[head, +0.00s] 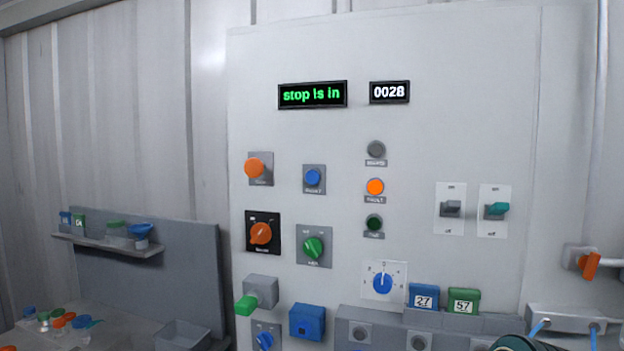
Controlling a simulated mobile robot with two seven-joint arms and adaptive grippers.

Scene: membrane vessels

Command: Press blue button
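The blue button (313,177) is a round cap on a small grey plate with a label too small to read. It sits on the pale upright panel (480,120), left of the panel's middle, in the head view. Nothing covers it. I see neither my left gripper nor my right gripper in this view.
An orange button (255,168) is left of the blue button; a green knob (313,248) is below. A display (312,94) reads "stop is in"; another (389,92) reads 0028. An orange lamp (375,187) looks lit. A grey box (261,291) and blue box (307,322) protrude below.

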